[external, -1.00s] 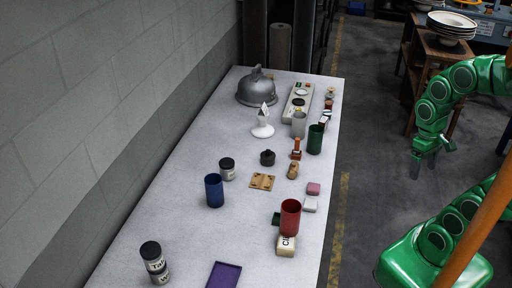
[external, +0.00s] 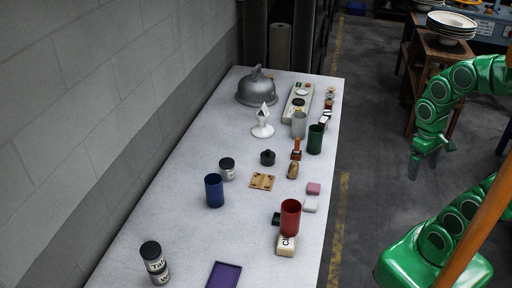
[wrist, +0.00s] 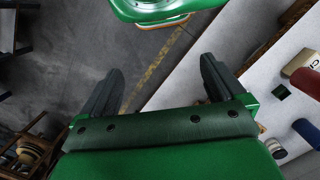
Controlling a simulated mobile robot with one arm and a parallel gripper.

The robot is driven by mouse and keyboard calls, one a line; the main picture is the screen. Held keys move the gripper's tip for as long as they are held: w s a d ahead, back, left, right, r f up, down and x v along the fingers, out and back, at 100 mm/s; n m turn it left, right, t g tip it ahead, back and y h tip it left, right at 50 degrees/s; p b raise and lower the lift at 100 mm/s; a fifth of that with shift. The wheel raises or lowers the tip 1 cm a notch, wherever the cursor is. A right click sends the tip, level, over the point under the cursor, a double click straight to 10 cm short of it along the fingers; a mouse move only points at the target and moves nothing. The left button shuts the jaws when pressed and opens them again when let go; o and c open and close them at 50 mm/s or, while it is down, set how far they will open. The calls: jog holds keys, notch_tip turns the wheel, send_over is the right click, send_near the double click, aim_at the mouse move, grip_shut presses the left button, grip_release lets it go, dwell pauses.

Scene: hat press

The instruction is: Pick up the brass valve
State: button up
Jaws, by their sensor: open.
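I cannot clearly make out the brass valve. A small tan-brown piece (external: 293,171) stands near the table's right side in the external view and may be it, but it is too small to tell. A flat brass-coloured hinge-like plate (external: 262,181) lies to its left. My gripper (external: 416,166) hangs over the floor to the right of the table, apart from everything on it. In the wrist view my gripper (wrist: 160,78) has its two fingers wide apart with nothing between them.
The long table (external: 180,255) carries a red cup (external: 290,218), a blue cup (external: 214,190), a green cup (external: 315,139), jars (external: 154,262), a purple tray (external: 223,276) and a grey metal dome (external: 257,88). A wooden stand with plates (external: 451,27) is at the back right.

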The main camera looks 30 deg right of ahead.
jog(key=w+a+f+m+g+y, duration=0.1)
jog(key=w+a+f+m+y, duration=0.3)
jog(key=w+a, duration=0.65)
jog(key=m+t+y, duration=0.3)
jog(key=m+y, duration=0.4)
jog(key=m, duration=0.3)
send_near(294, 167)
jog(key=s+a+r, duration=0.4)
jog(key=s+r, duration=0.1)
jog(key=s, duration=0.4)
jog(key=w+d+f+m, duration=0.1)
jog(key=w+f+m, duration=0.1)
jog(key=w+d+f+m+t, duration=0.1)
jog(key=w+f+m, duration=0.1)
jog(key=w, duration=0.1)
jog(key=w+f+m+t+y, duration=0.1)
jog(key=w+f+m, duration=0.1)
jog(key=f, duration=0.1)
jog(key=shift+w+d+f, duration=0.1)
jog(key=shift+w+d, duration=0.25)
jog(key=shift+d, duration=0.05)
jog(key=shift+w+x, duration=0.25)
jog(key=shift+x, duration=1.7)
jog(key=shift+w+x, duration=0.2)
jog(key=shift+x, duration=1.75)
jog(key=c, duration=1)
